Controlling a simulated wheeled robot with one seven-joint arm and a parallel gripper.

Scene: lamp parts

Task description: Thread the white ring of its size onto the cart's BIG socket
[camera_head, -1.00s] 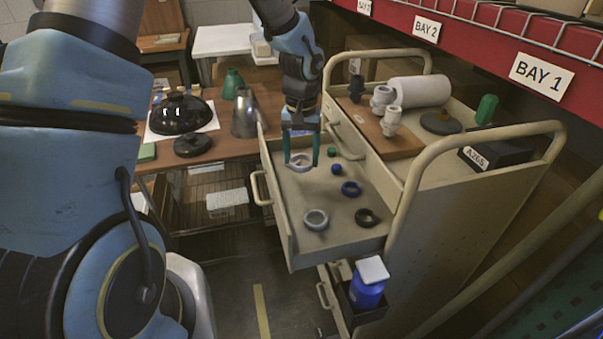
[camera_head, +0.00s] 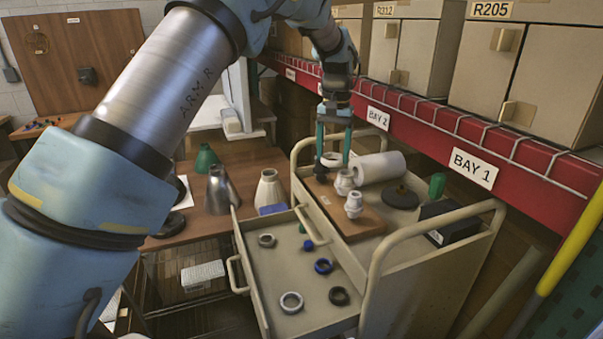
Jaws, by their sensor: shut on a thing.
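My gripper (camera_head: 333,157) is shut on a white ring (camera_head: 330,160), held above the back left of the wooden board (camera_head: 371,222) on the cart. On the board stand two white sockets, a rear one (camera_head: 344,182) and a front one (camera_head: 353,204), and a dark socket (camera_head: 321,172). The rear white socket looks the wider one. The held ring is up and left of it, apart from it as far as I can tell, and close above the dark socket. Another white ring (camera_head: 291,302) and a greyish ring (camera_head: 266,240) lie in the open drawer.
The drawer (camera_head: 262,285) also holds a blue ring (camera_head: 323,266), a black ring (camera_head: 339,296) and small blue and green pieces. A white roll (camera_head: 380,167), a dark disc (camera_head: 401,197) and a green piece (camera_head: 437,185) stand behind the board. The red shelf (camera_head: 415,130) runs close behind.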

